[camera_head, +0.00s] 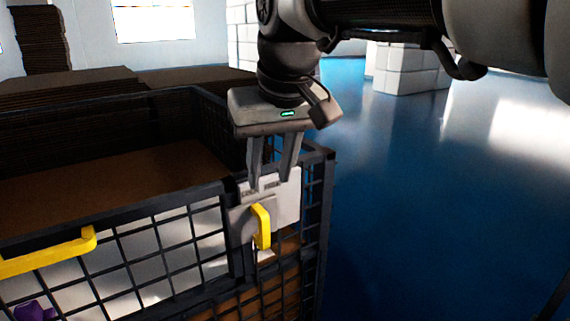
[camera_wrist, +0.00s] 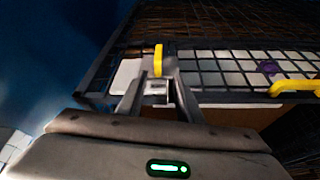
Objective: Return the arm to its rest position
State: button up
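My gripper (camera_head: 269,182) is at the top front corner of a dark mesh cage, pointing down. It also shows in the wrist view (camera_wrist: 159,75). Its two fingers are apart, with a gap between the tips and nothing seen held. Just below the fingertips is a light grey latch plate (camera_head: 285,203) with a yellow handle (camera_head: 261,228); the handle also shows in the wrist view (camera_wrist: 158,60). I cannot tell whether the fingertips touch the plate. My arm reaches in from the top right in the head view.
The mesh cage (camera_head: 150,206) fills the left, with a brown floor inside. A yellow bar (camera_head: 48,254) is on its front, near a purple object (camera_head: 35,311). Brown stacked boards (camera_head: 75,85) lie behind. White block pillars (camera_head: 412,68) stand at the back. The blue floor (camera_head: 430,200) at right is clear.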

jog(key=shift+s+r, duration=0.1)
jog(key=shift+r, duration=0.05)
jog(key=s+d+f+m+h+p, duration=0.1)
jog(key=s+d+m+p, duration=0.1)
jog(key=s+d+p, duration=0.3)
jog(key=s+d+f+m+t+p, duration=0.1)
jog(key=s+d+m+p, duration=0.1)
jog(key=s+d+p, duration=0.3)
jog(key=s+d, duration=0.3)
jog(key=d, duration=0.4)
jog(key=shift+s+f+m+h, duration=0.2)
jog(key=shift+f+m+h, duration=0.1)
jog(key=shift+f+h, duration=0.1)
dwell(0.7)
